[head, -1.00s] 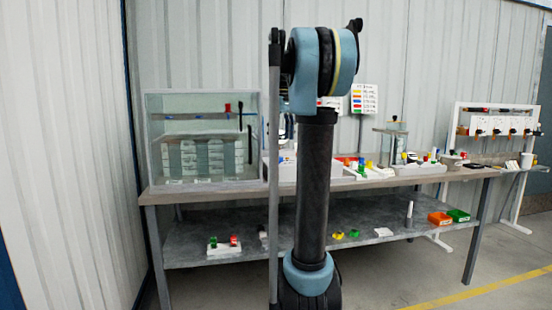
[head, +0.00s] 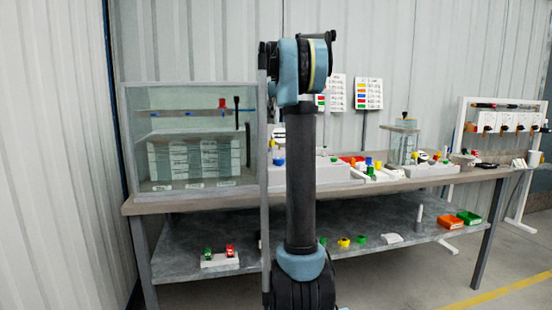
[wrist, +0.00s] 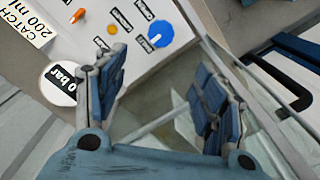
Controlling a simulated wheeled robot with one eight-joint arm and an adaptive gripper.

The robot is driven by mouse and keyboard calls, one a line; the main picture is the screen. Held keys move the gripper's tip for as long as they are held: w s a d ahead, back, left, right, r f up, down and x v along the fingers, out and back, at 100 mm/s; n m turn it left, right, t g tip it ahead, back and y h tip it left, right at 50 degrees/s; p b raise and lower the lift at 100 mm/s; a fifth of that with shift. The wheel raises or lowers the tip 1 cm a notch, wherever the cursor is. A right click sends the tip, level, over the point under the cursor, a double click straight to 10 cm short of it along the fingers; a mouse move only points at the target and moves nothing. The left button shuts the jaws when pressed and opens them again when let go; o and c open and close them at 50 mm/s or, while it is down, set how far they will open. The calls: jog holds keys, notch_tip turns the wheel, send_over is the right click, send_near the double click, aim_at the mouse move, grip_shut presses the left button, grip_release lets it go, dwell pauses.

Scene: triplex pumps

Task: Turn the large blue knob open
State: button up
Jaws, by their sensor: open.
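In the wrist view a round blue knob (wrist: 160,33) sits on a white panel (wrist: 105,65), beside several small black labels. It lies beyond my fingertips, near the top middle of the view. My gripper (wrist: 158,75) is open and empty, with its two blue-padded fingers spread wide and apart from the knob. In the head view my gripper cannot be made out behind my arm. Blue parts show on the bench there, one just left of my arm (head: 279,161) and one right of it (head: 368,161); I cannot tell which is this knob.
An orange round part (wrist: 111,29) and a white gauge (wrist: 60,88) marked "0 bar" lie near the knob. A glass tank (head: 190,125) stands at the bench's left. Floor is free in front right.

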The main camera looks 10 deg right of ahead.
notch_tip(320, 180, down, 17)
jog(key=shift+r, duration=0.1)
dwell(0.5)
jog(key=c, duration=1.1)
